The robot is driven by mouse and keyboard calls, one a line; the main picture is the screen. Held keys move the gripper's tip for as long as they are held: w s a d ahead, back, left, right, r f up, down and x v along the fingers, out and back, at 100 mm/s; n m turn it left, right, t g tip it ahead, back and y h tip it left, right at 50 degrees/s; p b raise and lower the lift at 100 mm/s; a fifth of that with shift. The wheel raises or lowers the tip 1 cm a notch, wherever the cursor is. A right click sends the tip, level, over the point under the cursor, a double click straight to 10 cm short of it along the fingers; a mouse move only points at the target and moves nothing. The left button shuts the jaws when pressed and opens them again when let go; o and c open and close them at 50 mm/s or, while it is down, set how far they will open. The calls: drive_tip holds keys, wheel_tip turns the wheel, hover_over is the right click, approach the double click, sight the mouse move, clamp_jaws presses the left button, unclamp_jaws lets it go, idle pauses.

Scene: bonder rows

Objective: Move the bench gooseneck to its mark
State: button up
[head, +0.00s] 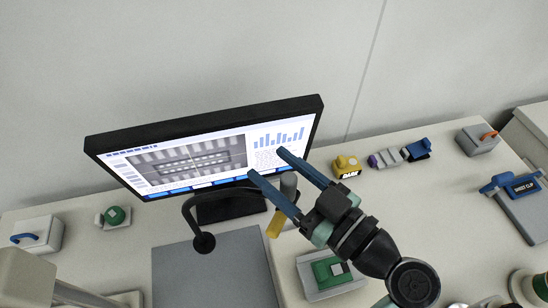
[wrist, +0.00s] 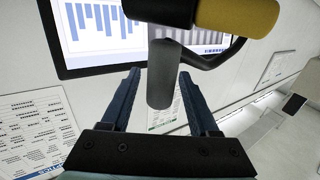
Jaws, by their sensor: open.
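The bench gooseneck shows in the head view as a dark arched neck (head: 191,205) ending in a round black head over a grey mat. A grey post (head: 288,185) and a yellow piece (head: 276,225) show at its right end, partly behind my gripper. My gripper (head: 265,162) is open, its blue fingers reaching up and left in front of the monitor. In the wrist view the grey post (wrist: 162,75) appears between the open fingers (wrist: 158,75), with visible gaps on both sides. A black and yellow cylinder (wrist: 237,15) crosses above it. I cannot make out the mark.
A monitor (head: 200,122) stands just behind the gooseneck. The grey mat (head: 215,270) lies in front. A green item in a tray (head: 325,272) is below my arm. A yellow block (head: 346,165) and small parts stand at right; a blue-handled box (head: 37,235) is at left.

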drive_tip(key=shift+w+a, duration=0.3)
drive_tip(key=shift+w, duration=0.05)
drive_tip(key=shift+c, duration=0.3)
clamp_jaws()
idle(1.0)
